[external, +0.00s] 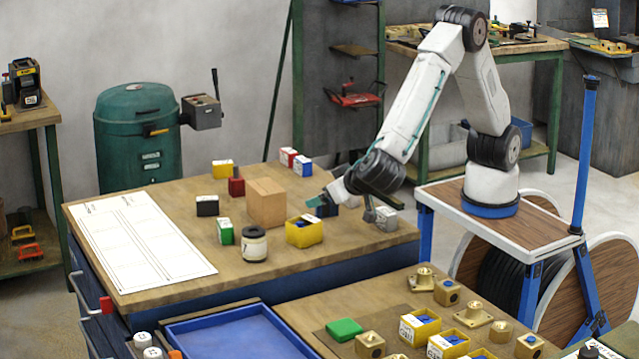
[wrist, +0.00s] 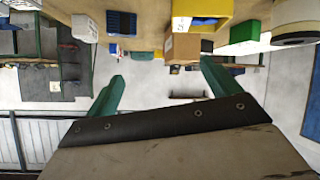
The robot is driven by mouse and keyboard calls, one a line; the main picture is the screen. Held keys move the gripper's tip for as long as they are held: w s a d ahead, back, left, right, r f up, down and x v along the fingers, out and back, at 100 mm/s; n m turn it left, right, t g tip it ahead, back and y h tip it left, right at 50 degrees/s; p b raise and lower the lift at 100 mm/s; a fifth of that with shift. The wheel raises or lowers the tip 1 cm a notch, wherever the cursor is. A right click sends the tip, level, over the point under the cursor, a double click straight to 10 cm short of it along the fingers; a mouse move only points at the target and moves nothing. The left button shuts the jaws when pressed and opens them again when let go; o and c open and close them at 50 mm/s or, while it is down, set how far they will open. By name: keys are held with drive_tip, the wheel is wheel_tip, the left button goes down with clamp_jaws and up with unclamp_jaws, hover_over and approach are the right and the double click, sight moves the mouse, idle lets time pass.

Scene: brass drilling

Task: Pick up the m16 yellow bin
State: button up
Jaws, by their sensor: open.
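A yellow bin (external: 305,236) with blue pieces in it stands on the wooden table near its front edge. It also shows at the top of the wrist view (wrist: 197,8). Several more yellow bins with white labels (external: 420,330) stand on the nearer bench; I cannot read which one is marked M16. My gripper (external: 318,203) is over the table just behind the first yellow bin, apart from it. In the wrist view its two green fingers (wrist: 160,88) are spread with nothing between them.
A cardboard box (external: 266,205), a white-and-black jar (external: 254,245) and a green box (external: 225,232) stand left of the yellow bin. Brass parts (external: 424,277) crowd the nearer bench. The white sheet (external: 140,240) is clear.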

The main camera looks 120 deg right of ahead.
drive_tip(key=m+t+h, duration=0.1)
drive_tip(key=m+t, duration=0.1)
approach(297, 222)
drive_tip(key=x, duration=0.7)
drive_tip(key=shift+d+f, duration=0.1)
drive_tip(key=c, duration=1.1)
